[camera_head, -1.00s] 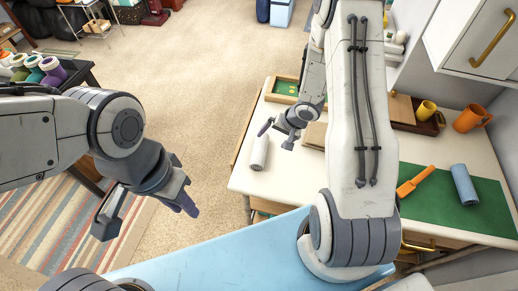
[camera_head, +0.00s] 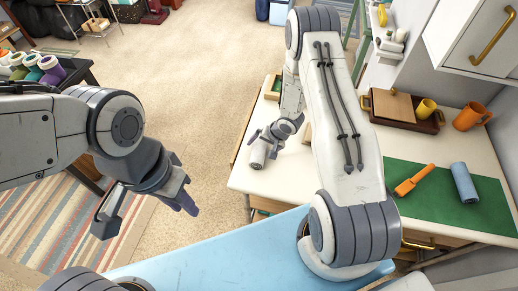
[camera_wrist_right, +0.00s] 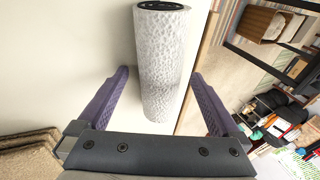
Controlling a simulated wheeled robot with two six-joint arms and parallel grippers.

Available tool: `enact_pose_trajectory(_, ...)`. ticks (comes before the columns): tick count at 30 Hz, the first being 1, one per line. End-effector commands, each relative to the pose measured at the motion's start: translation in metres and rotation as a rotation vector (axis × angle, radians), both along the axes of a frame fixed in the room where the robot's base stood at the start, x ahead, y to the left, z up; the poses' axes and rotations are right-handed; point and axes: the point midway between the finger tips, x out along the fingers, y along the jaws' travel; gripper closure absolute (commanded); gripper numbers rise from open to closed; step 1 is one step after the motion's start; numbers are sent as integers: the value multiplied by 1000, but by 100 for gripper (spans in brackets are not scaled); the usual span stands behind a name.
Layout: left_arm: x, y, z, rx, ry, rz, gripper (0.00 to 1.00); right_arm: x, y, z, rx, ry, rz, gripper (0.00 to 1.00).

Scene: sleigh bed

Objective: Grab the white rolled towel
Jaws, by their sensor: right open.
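The white rolled towel (camera_head: 257,158) lies on the cream table near its left edge in the head view. In the right wrist view the towel (camera_wrist_right: 163,45) is a textured white roll with a dark end at the top. My right gripper (camera_head: 265,143) is open right at the towel and hides part of it in the head view. In the wrist view its two purple-padded fingers stand on either side of the towel's near part, with gaps on both sides. My left gripper (camera_head: 147,207) is open and empty, away from the table at the left.
A brown tray (camera_head: 430,127), a yellow cup (camera_head: 426,109) and an orange mug (camera_head: 472,117) stand behind. My right arm covers the table's middle.

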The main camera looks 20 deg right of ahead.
Motion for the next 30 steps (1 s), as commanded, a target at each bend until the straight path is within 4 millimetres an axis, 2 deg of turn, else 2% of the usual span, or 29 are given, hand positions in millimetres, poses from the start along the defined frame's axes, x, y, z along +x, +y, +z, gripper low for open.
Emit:
enact_pose_trajectory(2,0,0,0,0,0,0,71,0,0,0,0,0,0,0)
enact_pose_trajectory(3,0,0,0,0,0,0,71,0,0,0,0,0,0,4)
enact_pose_trajectory(8,0,0,0,0,0,0,71,0,0,0,0,0,0,65)
enact_pose_trajectory(9,0,0,0,0,0,0,71,0,0,0,0,0,0,80)
enact_pose_trajectory(10,0,0,0,0,0,0,71,0,0,0,0,0,0,91)
enact_pose_trajectory(22,0,0,-1,0,0,0,71,0,-1,8,0,-1,2,91)
enact_pose_trajectory(26,0,0,-2,0,0,0,71,0,-1,23,-2,-4,2,91)
enact_pose_trajectory(29,0,0,0,0,0,0,71,1,-1,44,-2,-5,2,91)
enact_pose_trajectory(30,0,0,1,0,0,0,71,-3,-10,49,-1,-2,-5,91)
